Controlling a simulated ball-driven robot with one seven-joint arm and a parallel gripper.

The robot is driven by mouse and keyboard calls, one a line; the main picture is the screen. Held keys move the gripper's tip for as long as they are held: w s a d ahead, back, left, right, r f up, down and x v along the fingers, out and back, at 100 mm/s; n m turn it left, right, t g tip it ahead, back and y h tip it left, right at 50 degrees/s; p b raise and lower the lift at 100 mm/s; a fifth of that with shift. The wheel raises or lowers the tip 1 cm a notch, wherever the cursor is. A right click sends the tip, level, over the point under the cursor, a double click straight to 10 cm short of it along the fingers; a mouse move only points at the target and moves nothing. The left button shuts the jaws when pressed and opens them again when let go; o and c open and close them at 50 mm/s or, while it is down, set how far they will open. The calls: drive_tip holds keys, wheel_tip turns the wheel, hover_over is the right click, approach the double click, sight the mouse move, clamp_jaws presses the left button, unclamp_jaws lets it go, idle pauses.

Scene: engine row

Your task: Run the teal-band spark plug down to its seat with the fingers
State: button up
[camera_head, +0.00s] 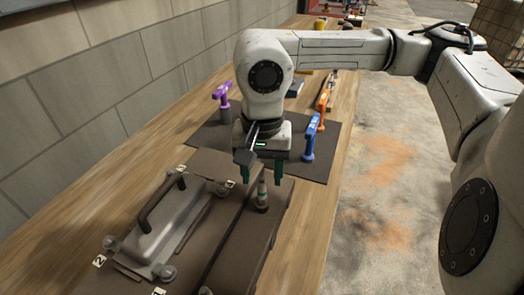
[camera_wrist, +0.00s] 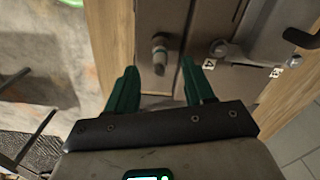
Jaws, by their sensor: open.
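The spark plug (camera_head: 262,192) stands upright in the right-hand part of the dark engine block (camera_head: 244,245). It has a pale body with a greenish band and a metal lower part. In the wrist view the plug (camera_wrist: 160,54) shows just beyond the fingertips, lined up between them. My gripper (camera_head: 262,180) is above the block with its green fingers pointing down, one on each side of the plug's top. In the wrist view the gripper (camera_wrist: 159,68) is open, with clear gaps to the plug. How deep the plug sits in its hole is hidden.
A silver cover with a dark handle (camera_head: 160,205) is bolted left of the plug, near numbered tags. Behind my gripper, a dark mat (camera_head: 210,140) holds a purple-handled tool (camera_head: 222,92) and a blue-handled tool (camera_head: 310,135). An orange tool (camera_head: 324,97) lies farther back.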

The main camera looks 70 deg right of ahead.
sight(262, 196)
drive_tip(key=shift+f+p, duration=0.3)
drive_tip(key=shift+f, duration=2.25)
drive_tip(key=shift+c, duration=0.2)
clamp_jaws()
